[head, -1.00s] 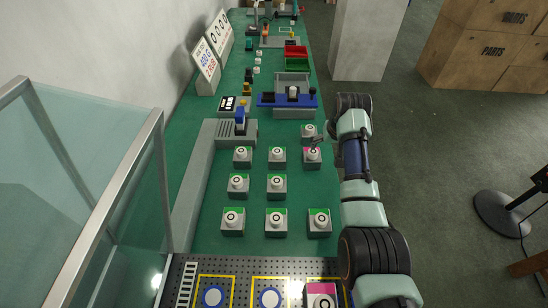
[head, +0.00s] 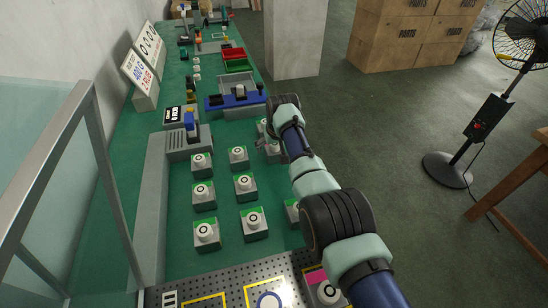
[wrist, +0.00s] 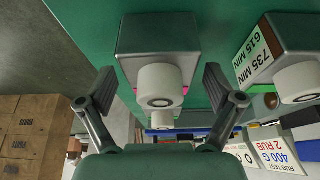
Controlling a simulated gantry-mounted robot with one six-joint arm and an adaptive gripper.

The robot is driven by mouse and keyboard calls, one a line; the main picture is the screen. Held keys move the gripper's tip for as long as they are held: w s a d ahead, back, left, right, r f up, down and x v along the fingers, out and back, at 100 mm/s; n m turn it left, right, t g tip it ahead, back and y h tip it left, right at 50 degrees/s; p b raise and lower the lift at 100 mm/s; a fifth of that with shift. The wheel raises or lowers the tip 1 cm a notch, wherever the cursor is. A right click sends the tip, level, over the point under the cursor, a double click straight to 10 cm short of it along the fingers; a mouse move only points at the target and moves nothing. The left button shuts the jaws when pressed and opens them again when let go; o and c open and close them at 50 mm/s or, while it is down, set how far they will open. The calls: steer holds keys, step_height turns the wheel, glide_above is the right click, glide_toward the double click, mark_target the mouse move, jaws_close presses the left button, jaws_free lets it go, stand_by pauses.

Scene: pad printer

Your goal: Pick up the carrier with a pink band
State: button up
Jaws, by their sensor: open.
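The carrier with a pink band (head: 275,153) is a grey block with a white round knob on the green table, partly hidden by my arm in the head view. In the wrist view a grey carrier (wrist: 160,40), with pink showing beside its white knob (wrist: 160,87), lies between my fingers. My gripper (wrist: 157,88) is open, one finger on each side of the knob, with gaps on both sides. It holds nothing. Another carrier with pink (head: 322,288) sits on the perforated plate at the bottom, partly hidden by my arm.
Several green-banded carriers stand in rows to the left, such as one (head: 254,223). A further carrier stands close behind the pink one. A blue-fronted fixture (head: 235,102) is farther back. A glass-panelled frame (head: 95,120) stands left. A fan (head: 480,125) stands right on the floor.

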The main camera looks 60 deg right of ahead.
steer(key=shift+f, duration=0.1)
steer(key=c, duration=1.3)
step_height(320, 180, up, 20)
steer(key=p, duration=0.8)
